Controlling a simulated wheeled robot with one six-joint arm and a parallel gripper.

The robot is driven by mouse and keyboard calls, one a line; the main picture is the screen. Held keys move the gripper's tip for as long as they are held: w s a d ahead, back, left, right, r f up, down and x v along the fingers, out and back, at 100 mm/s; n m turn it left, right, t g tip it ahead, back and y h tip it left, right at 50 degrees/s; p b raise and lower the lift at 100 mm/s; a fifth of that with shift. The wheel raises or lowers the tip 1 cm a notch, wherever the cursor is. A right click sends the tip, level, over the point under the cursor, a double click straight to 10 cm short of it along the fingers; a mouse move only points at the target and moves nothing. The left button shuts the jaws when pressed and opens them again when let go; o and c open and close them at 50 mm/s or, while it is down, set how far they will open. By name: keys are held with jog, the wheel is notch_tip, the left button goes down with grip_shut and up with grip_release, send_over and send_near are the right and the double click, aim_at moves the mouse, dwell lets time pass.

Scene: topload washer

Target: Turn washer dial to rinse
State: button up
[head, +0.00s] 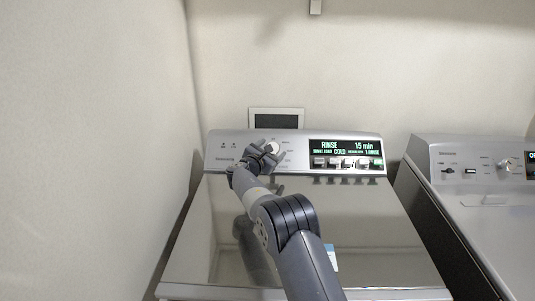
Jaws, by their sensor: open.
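The washer (210,245) stands ahead with its lid closed and a silver control panel (222,150) along its back edge. The round white dial (273,147) is on the left-middle of the panel, partly hidden by my gripper. The display (345,146) right of it reads "RINSE", "15 min" and "COLD". My gripper (274,150) is open at the dial. Whether the fingers touch the dial is too small to tell.
A second machine (475,210) with its own knobs stands close on the right. A wall (90,140) is near on the left. A white-framed wall box (277,118) sits behind the panel. The space above the lid is otherwise clear.

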jog(key=b+v, duration=0.3)
jog(key=v, duration=0.7)
jog(key=shift+s+a, duration=0.15)
jog(key=shift+s, duration=0.1)
jog(key=shift+w+r, duration=0.1)
jog(key=p+x, duration=0.3)
jog(key=x, duration=0.7)
jog(key=shift+w, duration=0.25)
jog(key=shift+d, duration=0.2)
